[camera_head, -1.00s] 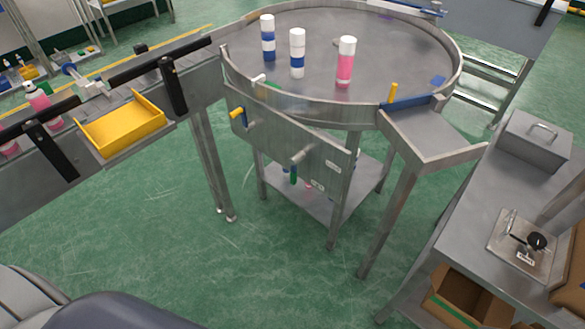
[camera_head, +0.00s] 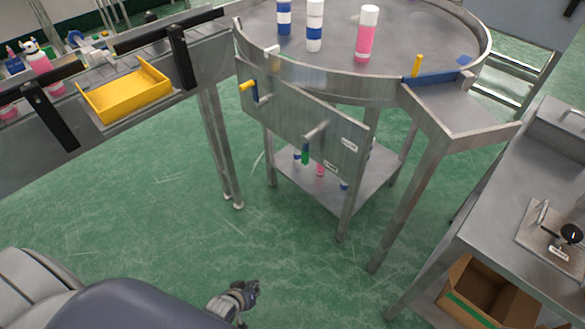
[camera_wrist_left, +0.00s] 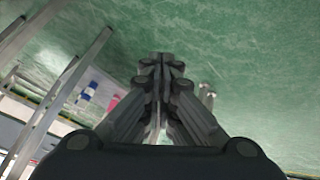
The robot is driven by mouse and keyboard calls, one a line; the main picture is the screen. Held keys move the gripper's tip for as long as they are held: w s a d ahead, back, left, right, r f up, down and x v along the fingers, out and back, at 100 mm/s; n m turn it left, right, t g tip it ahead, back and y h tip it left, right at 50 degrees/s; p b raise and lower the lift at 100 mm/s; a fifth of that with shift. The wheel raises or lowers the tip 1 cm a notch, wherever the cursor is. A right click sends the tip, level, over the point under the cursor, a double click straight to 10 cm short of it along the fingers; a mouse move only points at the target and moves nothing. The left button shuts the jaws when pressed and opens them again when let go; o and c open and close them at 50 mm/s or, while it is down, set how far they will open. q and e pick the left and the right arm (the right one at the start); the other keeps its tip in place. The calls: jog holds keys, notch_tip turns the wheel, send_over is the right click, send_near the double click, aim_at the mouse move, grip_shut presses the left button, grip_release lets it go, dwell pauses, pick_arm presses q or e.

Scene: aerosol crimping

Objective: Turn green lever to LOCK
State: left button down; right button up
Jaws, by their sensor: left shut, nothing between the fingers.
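The green lever (camera_head: 306,153) is on the slanted metal panel (camera_head: 285,115) below the round table. Its green part hangs down under a pale metal rod that sticks out of the panel. Two small white labels, one to the right of the rod (camera_head: 350,145) and one lower (camera_head: 330,166), are too small to read. My left gripper (camera_head: 255,286) is low at the bottom of the head view, well short of the panel and apart from it. It is shut and empty; its closed fingers also show in the left wrist view (camera_wrist_left: 162,68). My right gripper is out of view.
The round table (camera_head: 400,65) holds several bottles. A yellow-tipped handle (camera_head: 247,86) juts from the panel's upper left. A yellow tray (camera_head: 125,95) sits by the conveyor. A steel bench (camera_head: 500,215) and cardboard box (camera_head: 480,295) stand right. Green floor before the panel is clear.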

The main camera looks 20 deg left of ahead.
pick_arm(q)
jog(key=w+a+r+n+t+b, duration=0.3)
jog(key=w+r+n+t+b, duration=0.35)
jog(key=w+r, duration=1.05)
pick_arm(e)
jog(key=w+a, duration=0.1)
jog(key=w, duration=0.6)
pick_arm(q)
jog(key=w+r+n+t+b, duration=0.2)
jog(key=r+n+b, duration=0.1)
jog(key=r, duration=0.5)
jog(key=w+r+n+t+b, duration=0.2)
jog(key=r+n+t+b, duration=0.1)
jog(key=r, duration=0.5)
jog(key=w+d+b, duration=0.1)
jog(key=w+d, duration=0.3)
jog(key=w, duration=0.4)
jog(key=shift+d+r+h, duration=0.2)
jog(key=shift+h, duration=0.2)
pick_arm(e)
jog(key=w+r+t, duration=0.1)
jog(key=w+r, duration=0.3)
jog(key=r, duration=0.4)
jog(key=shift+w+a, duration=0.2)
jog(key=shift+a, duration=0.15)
pick_arm(q)
jog(key=shift+w+m+g, duration=0.15)
jog(key=shift+m+g, duration=0.1)
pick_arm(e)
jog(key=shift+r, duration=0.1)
